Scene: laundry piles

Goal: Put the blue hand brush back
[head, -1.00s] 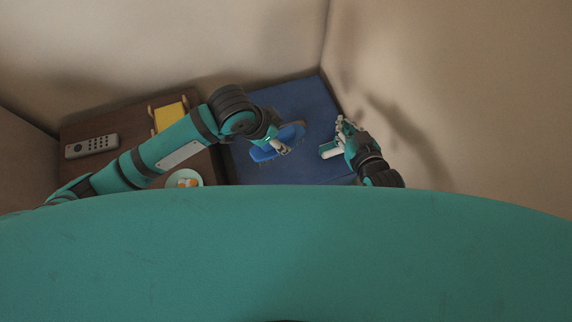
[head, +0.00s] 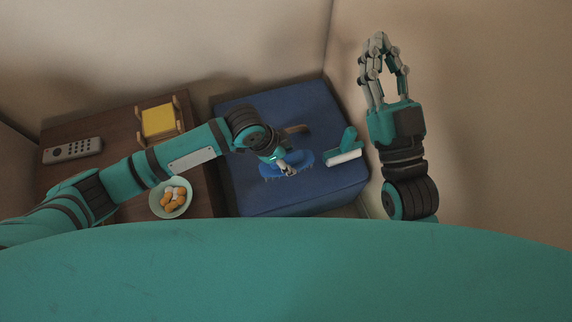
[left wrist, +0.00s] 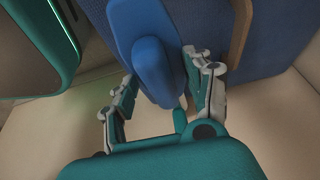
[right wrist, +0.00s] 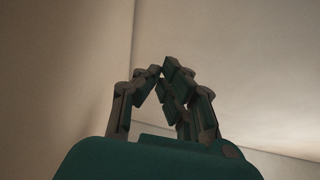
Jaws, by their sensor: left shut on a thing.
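The blue hand brush (head: 300,158) is in my left gripper (head: 287,170), which is shut on it over the front part of the blue padded block. In the left wrist view, the brush's blue body (left wrist: 150,45) lies between the two fingers of my left gripper (left wrist: 160,95). Whether the brush touches the block is hard to tell. My right gripper (head: 379,40) is raised to the right of the block, empty, with its fingertips together. The right wrist view shows its fingers (right wrist: 163,72) converging against bare wall.
On the blue padded block (head: 250,195) lie a teal-and-white roller (head: 345,150) and a brown handle-like piece (head: 297,129). Left of it, a dark wooden table (head: 110,130) holds a remote (head: 72,151), a yellow item in a wooden holder (head: 158,121) and a bowl (head: 170,212). Walls stand close behind.

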